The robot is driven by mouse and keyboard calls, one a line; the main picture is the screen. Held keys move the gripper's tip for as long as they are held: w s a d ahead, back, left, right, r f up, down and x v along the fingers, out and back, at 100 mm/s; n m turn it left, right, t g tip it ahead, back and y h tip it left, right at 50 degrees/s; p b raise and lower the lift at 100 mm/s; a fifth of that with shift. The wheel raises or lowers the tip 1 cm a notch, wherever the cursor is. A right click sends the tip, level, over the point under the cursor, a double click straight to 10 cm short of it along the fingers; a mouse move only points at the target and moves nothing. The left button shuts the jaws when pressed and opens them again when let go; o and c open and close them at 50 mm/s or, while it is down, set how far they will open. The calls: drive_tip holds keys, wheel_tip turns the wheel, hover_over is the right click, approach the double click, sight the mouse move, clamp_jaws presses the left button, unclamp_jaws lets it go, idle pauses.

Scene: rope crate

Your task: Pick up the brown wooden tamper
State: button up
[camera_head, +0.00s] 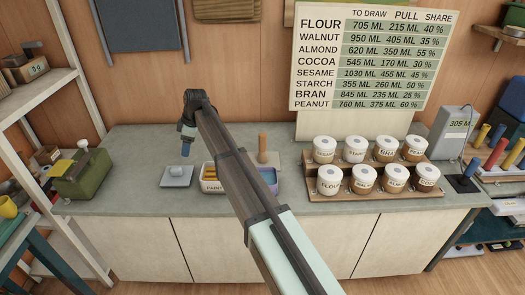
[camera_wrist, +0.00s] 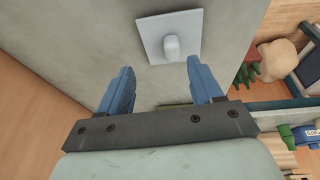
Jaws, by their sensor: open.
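My gripper (camera_head: 187,149) hangs over the counter, well to the left of the tamper. In the wrist view my gripper (camera_wrist: 159,66) has its two blue fingers spread wide with nothing between them.
A light grey plate with a knob (camera_head: 177,175) lies below my gripper; it also shows in the wrist view (camera_wrist: 149,32). Labelled jars on a wooden rack (camera_head: 311,196) stand right.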

sight(265, 137)
drive_tip(key=w+d+f+n+t+h, duration=0.1)
drive_tip(key=d+f+t+h, duration=0.1)
drive_tip(key=d, duration=0.4)
drive_tip(key=w+d+f+n+t+h, duration=0.1)
drive_tip(key=d+f+n+t+h, duration=0.1)
drive_tip(key=d+h, duration=0.3)
drive_tip(key=w+d+f+n+t+h, duration=0.1)
drive_tip(key=d+f+t+h, duration=0.2)
drive_tip(key=d, duration=0.5)
drive_tip(key=shift+w+d+f+n+t+h, duration=0.1)
drive_tip(key=shift+w+d+n+t+h, duration=0.3)
drive_tip(key=shift+t, duration=0.4)
drive_tip(key=s+d+r+n+t+h, duration=0.2)
drive_tip(key=s+d+n+t, duration=0.1)
drive_tip(key=n+t, duration=0.35)
drive_tip(key=shift+g, duration=0.25)
drive_tip(key=shift+r+x, duration=0.2)
drive_tip(key=shift+x, duration=2.7)
drive_tip(key=shift+r+x, duration=0.2)
drive_tip(key=shift+x, duration=2.75)
drive_tip(key=shift+s+d, duration=0.15)
